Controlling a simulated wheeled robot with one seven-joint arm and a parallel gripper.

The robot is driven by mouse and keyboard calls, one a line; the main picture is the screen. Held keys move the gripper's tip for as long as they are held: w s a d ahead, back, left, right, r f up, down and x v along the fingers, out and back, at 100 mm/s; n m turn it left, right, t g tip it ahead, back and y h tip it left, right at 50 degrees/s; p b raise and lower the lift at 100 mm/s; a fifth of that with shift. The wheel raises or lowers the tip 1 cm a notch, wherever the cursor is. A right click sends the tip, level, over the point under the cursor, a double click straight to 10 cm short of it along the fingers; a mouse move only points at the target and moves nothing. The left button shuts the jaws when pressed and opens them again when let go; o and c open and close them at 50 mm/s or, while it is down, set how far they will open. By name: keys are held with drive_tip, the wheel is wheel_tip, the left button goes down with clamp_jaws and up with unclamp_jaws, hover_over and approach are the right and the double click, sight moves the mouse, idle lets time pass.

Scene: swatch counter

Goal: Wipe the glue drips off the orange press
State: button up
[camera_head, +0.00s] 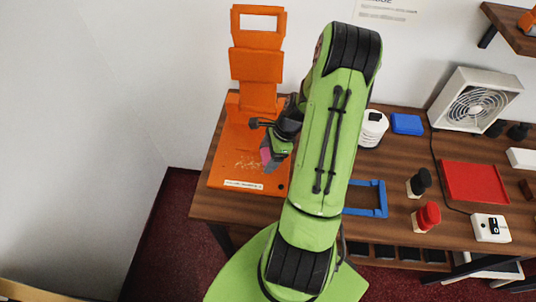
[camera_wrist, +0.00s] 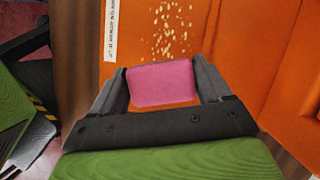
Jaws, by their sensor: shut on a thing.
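The orange press (camera_head: 225,171) stands at the left end of the counter, its flat base low and its upright plate tall behind. Pale glue drips (camera_head: 248,163) lie scattered on the base; they also show in the wrist view (camera_wrist: 168,28), just beyond the fingertips. My gripper (camera_head: 268,155) is over the right part of the press base. In the wrist view my gripper (camera_wrist: 163,82) is shut on a pink sponge (camera_wrist: 162,84), held between both fingers. I cannot tell whether the sponge touches the base. My arm hides part of the counter's middle.
A blue frame (camera_head: 370,199), a white round container (camera_head: 373,128) and a blue block (camera_head: 407,124) are right of my arm. Farther right are a red tray (camera_head: 474,182), a fan (camera_head: 474,101), black-topped and red-topped (camera_head: 427,217) bottles and a white switch box (camera_head: 490,228).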

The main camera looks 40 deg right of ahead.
drive_tip(key=shift+f+b, duration=0.65)
drive_tip(key=shift+f, duration=0.35)
drive_tip(key=shift+w+a+r+p, duration=0.1)
drive_tip(key=shift+w+a+p, duration=0.05)
drive_tip(key=shift+w+a, duration=0.55)
drive_tip(key=shift+w+a+r+p, duration=0.15)
drive_tip(key=shift+w+a, duration=0.3)
drive_tip(key=shift+w, duration=0.3)
drive_tip(key=shift+w+a+f, duration=0.1)
drive_tip(key=shift+w+a, duration=0.5)
drive_tip(key=shift+w, duration=0.2)
drive_tip(key=shift+w+a+f, duration=0.1)
drive_tip(key=shift+w+a, duration=0.5)
drive_tip(key=shift+w, duration=0.15)
drive_tip(key=shift+w+a, duration=1.1)
drive_tip(key=shift+w, duration=0.25)
drive_tip(key=shift+r+p, duration=0.1)
drive_tip(key=shift+p, duration=0.25)
drive_tip(key=shift+r, duration=0.1)
